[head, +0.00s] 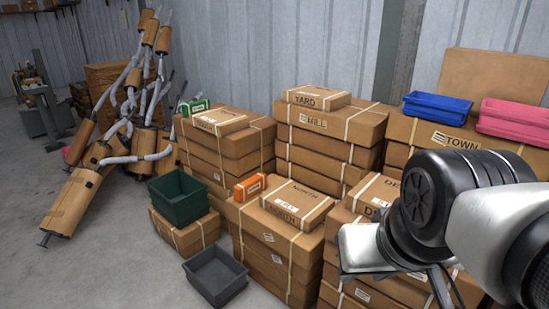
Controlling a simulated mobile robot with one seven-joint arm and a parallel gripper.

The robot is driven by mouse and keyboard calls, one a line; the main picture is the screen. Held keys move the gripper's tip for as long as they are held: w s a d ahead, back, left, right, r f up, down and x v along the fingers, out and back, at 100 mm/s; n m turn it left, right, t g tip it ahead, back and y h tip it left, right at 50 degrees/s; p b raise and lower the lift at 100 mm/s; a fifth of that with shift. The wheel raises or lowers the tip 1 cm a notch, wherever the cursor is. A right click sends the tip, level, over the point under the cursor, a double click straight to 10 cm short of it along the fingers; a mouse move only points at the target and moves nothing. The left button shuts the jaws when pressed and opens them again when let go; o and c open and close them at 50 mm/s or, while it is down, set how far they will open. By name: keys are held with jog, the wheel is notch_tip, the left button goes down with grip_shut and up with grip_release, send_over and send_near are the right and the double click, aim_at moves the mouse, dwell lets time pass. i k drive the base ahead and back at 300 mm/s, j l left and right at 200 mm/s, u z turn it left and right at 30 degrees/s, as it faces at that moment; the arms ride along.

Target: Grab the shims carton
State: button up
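No label that I can read says shims. Two small cartons stand out: an orange one (249,187) on the middle front stack, and a green one (195,106) at the back of the left stack. The print on both is too small to read, so I cannot tell which is the shims carton. My gripper (436,285) is at the lower right, over the right front stack of cartons. My own arm hides most of it, and its fingers do not show clearly. Nothing visible hangs from it.
A green bin (179,198), a grey bin (215,276), a blue tray (437,108) and a pink tray (514,121) stand around.

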aim_at(242, 191)
jog(key=z, duration=0.45)
jog(key=j+z, duration=0.15)
jog(key=z, duration=0.35)
jog(key=j+z, duration=0.1)
jog(key=z, duration=0.35)
jog(key=j, duration=1.35)
jog(key=i+j, duration=0.15)
jog(key=j, duration=2.6)
jog(key=i+j, duration=0.1)
jog(key=j, duration=1.3)
